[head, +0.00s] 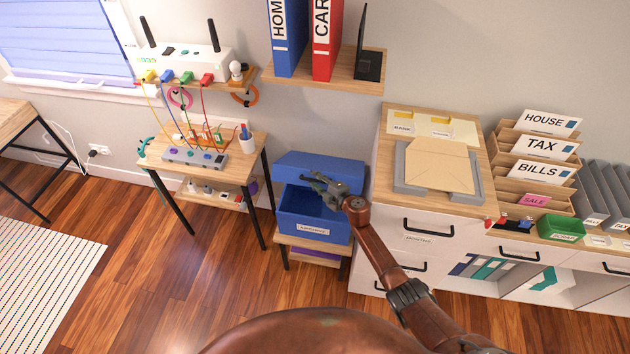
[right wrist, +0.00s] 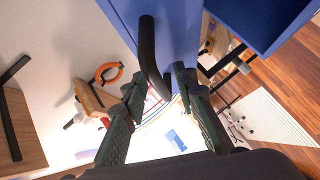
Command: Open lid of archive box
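The blue archive box (head: 313,229) sits on a low wooden stand, its white label facing out. Its blue lid (head: 290,166) is raised at the back, and the dark inside shows below it. My right gripper (head: 322,184) is in front of the lid. In the right wrist view, the lid (right wrist: 185,30) fills the top, with its black bar handle (right wrist: 148,50) reaching down between the fingertips of my right gripper (right wrist: 158,82). The fingers stand apart, wider than the bar; contact is hard to tell. The box (right wrist: 258,20) shows at the upper right. My left gripper is not in view.
A small table (head: 255,152) with cables and a power strip stands left of the box. A white drawer cabinet (head: 408,222) stands close on the right. A shelf (head: 330,75) with binders hangs above. The wooden floor (head: 180,270) in front is clear.

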